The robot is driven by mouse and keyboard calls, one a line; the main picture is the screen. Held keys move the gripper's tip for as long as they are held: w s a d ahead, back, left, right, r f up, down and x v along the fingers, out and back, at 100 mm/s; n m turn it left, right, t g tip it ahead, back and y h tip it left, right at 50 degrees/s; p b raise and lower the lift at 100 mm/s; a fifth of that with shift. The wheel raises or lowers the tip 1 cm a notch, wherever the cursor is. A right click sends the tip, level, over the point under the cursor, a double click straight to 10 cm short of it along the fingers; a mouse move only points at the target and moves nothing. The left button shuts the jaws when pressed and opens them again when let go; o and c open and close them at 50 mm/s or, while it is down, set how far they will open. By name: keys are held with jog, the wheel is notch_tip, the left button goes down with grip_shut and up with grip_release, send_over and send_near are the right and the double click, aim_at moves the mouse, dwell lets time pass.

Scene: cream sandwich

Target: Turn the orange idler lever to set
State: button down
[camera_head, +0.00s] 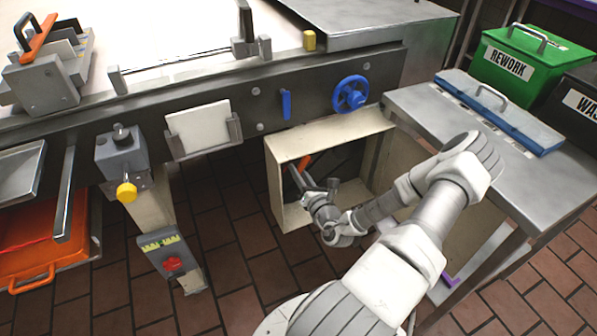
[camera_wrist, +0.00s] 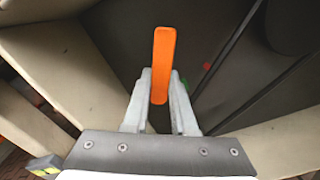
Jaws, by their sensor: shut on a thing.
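The orange idler lever (camera_wrist: 163,62) stands nearly upright in the wrist view, its lower part between my two fingertips. My gripper (camera_wrist: 160,88) is shut on it. In the head view the orange lever (camera_head: 304,162) shows as a small piece inside the open cream box under the machine. My gripper (camera_head: 318,192) reaches into that box from the right, at the lever. The lever's pivot and any set marking are not visible.
The cream box (camera_head: 272,180) has walls close around my gripper on both sides. A blue handwheel (camera_head: 350,94) and a blue lever (camera_head: 286,104) sit on the panel above. A steel table (camera_head: 440,112) stands at the right. A red button (camera_head: 173,264) is at lower left.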

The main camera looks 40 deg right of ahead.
jog(key=shift+r+n+p, duration=0.1)
jog(key=shift+n+p, duration=0.2)
jog(key=shift+p, duration=0.1)
jog(key=shift+d+n+p, duration=0.4)
jog(key=shift+n+p, duration=0.5)
jog(key=shift+p, duration=0.15)
jog(key=shift+s+d+f+n+p, duration=0.1)
jog(key=shift+d+f+n+p, duration=0.2)
jog(key=shift+n+p, duration=0.45)
jog(key=shift+s+d+f+n+p, duration=0.1)
jog(key=shift+d+n+p, duration=0.35)
jog(key=shift+n, duration=0.5)
jog(key=c, duration=0.7)
grip_release()
jog(key=shift+s, duration=0.15)
